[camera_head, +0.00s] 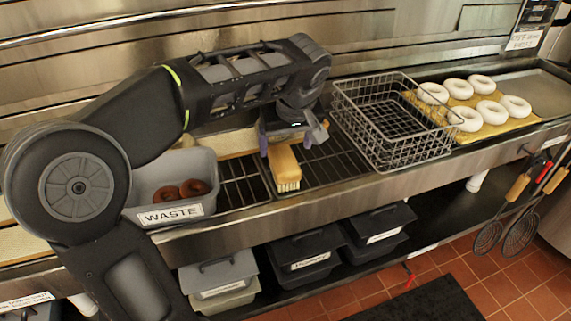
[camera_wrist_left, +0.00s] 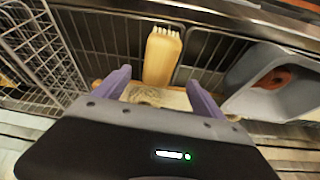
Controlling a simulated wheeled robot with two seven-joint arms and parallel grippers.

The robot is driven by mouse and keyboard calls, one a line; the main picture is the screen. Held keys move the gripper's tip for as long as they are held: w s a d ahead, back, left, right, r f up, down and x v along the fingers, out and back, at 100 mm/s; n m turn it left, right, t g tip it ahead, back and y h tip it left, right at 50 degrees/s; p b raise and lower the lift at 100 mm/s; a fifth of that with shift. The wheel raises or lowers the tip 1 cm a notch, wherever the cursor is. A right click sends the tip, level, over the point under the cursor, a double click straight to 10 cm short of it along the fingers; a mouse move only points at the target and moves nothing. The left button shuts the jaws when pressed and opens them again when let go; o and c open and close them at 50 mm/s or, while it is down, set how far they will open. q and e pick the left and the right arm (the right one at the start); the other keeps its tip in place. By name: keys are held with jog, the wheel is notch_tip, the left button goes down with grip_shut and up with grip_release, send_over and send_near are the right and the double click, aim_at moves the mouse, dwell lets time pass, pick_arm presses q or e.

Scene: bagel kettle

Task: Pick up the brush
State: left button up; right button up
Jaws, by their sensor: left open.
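The brush (camera_head: 284,166) has a tan wooden body with pale bristles at its near end, and lies on the dark wire grate. In the left wrist view the brush (camera_wrist_left: 161,56) is upright in the picture, its bristle end at the top. My left gripper (camera_head: 292,140) is above the far end of the brush, fingers pointing down. In the left wrist view its two purple fingers (camera_wrist_left: 160,82) are apart, one on each side of the brush's lower end, with nothing held. Whether they touch the brush is unclear. My right gripper is not in view.
A grey bin labelled WASTE (camera_head: 171,215) with brown rings stands left of the brush. An empty wire basket (camera_head: 394,120) stands to the right. Beyond it, several white rings lie on a yellow board (camera_head: 495,129). Two wire skimmers (camera_head: 520,232) hang at the right front.

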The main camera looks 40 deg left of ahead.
aim_at(284, 159)
pick_arm(q)
jog(key=shift+x, duration=1.35)
jog(key=p+x, duration=0.1)
jog(key=x, duration=0.4)
jog(key=shift+w+f, duration=0.1)
jog(key=shift+d, duration=0.1)
jog(key=shift+f+b, duration=0.25)
jog(key=shift+b, duration=0.25)
jog(key=c, duration=1.5)
